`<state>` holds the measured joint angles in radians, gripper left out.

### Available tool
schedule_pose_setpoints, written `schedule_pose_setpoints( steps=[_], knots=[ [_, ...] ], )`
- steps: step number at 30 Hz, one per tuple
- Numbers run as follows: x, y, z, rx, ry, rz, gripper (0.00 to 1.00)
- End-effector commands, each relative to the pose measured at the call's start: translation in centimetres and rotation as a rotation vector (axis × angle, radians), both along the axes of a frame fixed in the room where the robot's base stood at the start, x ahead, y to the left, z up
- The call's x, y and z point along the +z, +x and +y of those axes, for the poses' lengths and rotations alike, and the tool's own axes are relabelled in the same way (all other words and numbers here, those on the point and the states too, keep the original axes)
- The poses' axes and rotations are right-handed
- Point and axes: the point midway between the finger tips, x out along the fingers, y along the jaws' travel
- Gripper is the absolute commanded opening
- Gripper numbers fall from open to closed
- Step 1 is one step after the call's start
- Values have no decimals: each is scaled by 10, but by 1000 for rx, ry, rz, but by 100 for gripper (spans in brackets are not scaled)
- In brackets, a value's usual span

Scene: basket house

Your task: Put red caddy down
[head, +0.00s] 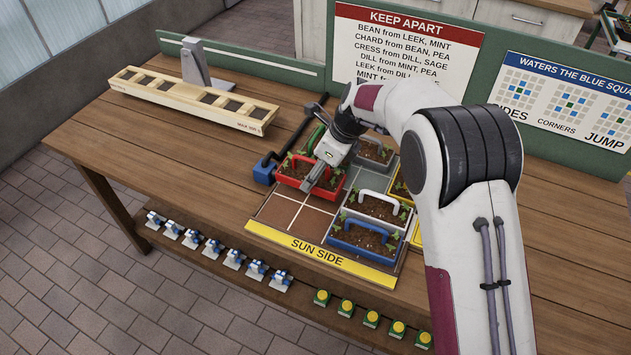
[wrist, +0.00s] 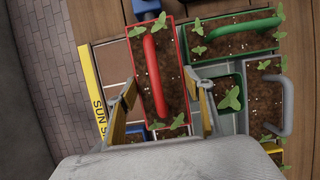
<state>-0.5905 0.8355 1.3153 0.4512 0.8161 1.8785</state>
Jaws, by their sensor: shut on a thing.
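The red caddy (head: 296,182), with dark soil and green seedlings, is at the left of the tiled board (head: 277,211) in the head view. My gripper (head: 314,181) is shut on it. In the wrist view the red caddy (wrist: 151,76) lies lengthwise ahead, its red handle uppermost, with the fingers of my gripper (wrist: 164,108) on either side of its near end. The caddy looks roughly level. I cannot tell whether its base touches the board.
Bare brown squares lie in front of the red caddy, beside the SUN SIDE strip (head: 318,251). A blue caddy (head: 362,243), a white-handled caddy (head: 372,208) and a green caddy (wrist: 235,36) stand nearby. A blue block (head: 264,171) is left of the red caddy.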

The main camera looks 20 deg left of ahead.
Motion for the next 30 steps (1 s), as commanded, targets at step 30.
schedule_pose_setpoints(
  steps=[30],
  knots=[
    [-39, 0, 0, 0, 0, -1, 22]
  ],
)
